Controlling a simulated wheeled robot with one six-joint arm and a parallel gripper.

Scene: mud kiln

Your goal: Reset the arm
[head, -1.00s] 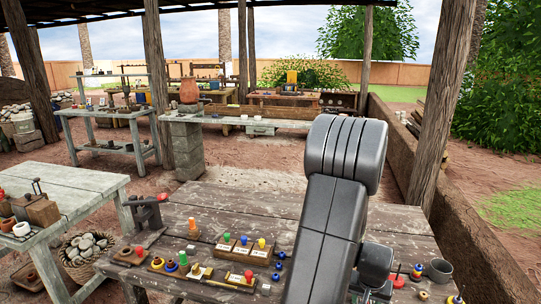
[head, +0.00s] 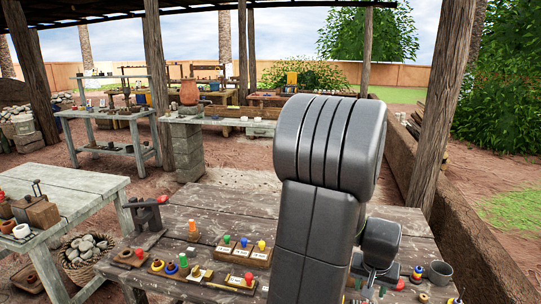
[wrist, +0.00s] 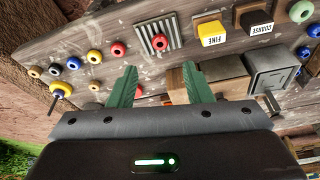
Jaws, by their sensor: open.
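My gripper (wrist: 160,88) shows in the wrist view with two green fingers held apart and nothing between them. It hangs over the wooden workbench, which carries small coloured parts. A red ring (wrist: 160,43) on a slotted grey plate lies beyond the fingertips. In the head view my arm rises in front of the workbench (head: 200,212) and hides much of its right half.
Wooden blocks with coloured pegs (head: 243,252) stand left of my arm. A grey cup (head: 438,271) stands at the right. Yellow (wrist: 211,33) and black (wrist: 256,20) labelled blocks show in the wrist view. A second table (head: 85,180) stands at the left.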

